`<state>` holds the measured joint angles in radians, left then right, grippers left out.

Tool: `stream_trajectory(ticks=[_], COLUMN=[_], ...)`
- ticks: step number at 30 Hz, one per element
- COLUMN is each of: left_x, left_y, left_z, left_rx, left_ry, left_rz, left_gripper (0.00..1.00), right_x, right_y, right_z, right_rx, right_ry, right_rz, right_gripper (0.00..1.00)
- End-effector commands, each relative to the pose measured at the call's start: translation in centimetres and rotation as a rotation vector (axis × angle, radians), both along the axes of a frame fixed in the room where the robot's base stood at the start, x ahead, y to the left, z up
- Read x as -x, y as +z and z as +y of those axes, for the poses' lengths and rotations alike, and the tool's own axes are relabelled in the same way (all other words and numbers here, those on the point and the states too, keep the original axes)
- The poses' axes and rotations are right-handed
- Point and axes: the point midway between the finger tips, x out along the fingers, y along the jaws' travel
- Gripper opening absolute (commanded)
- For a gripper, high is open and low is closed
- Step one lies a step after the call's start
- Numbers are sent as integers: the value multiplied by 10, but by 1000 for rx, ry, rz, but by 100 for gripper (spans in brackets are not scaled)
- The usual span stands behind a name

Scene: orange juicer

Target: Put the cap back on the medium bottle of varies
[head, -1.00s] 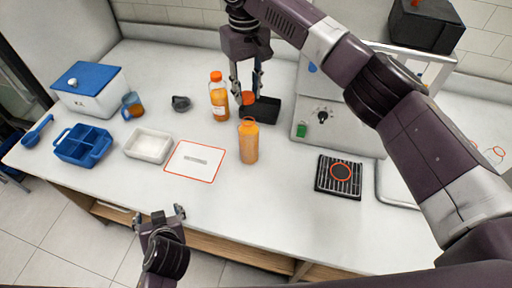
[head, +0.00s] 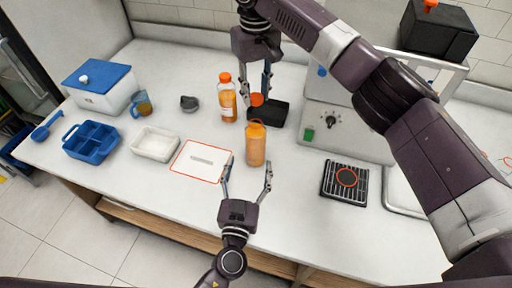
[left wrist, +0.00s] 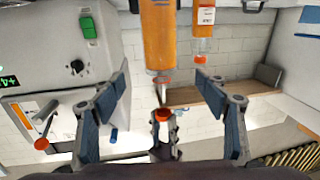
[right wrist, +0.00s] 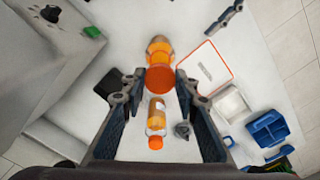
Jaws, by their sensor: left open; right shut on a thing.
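The bottle (head: 256,148), full of orange juice, stands upright on the table with its clear neck (left wrist: 160,78) bare in the left wrist view. It also shows in the right wrist view (right wrist: 158,48). My right gripper (head: 257,96) is shut on the orange cap (right wrist: 160,79) and holds it above the table, behind the bottle. The cap also shows in the head view (head: 257,100). My left gripper (head: 247,178) is open and empty in front of the bottle, fingers pointing at it.
A second juice bottle (head: 227,100) with an orange cap stands just behind and left. A white sheet (head: 201,160) lies left of the bottle.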

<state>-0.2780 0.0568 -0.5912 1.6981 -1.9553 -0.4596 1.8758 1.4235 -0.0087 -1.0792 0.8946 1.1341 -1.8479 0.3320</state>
Motion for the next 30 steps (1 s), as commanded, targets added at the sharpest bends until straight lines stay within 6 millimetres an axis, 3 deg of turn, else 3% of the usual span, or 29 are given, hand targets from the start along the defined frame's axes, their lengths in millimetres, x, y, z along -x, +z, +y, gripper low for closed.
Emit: stream_trajectory(ticks=[9, 14, 30], left_x=[-1, -12, -104], left_y=[0, 1, 1], left_z=[0, -1, -16], left_rx=[0, 0, -1], left_ry=[1, 4, 2], left_rz=[-1, -2, -2], left_gripper=[67, 67, 67], right_x=[0, 0, 0], right_y=[0, 0, 0], right_z=[0, 0, 0], right_rx=[0, 0, 0], right_ry=[0, 0, 0], right_rz=[0, 0, 0], right_gripper=[21, 21, 21])
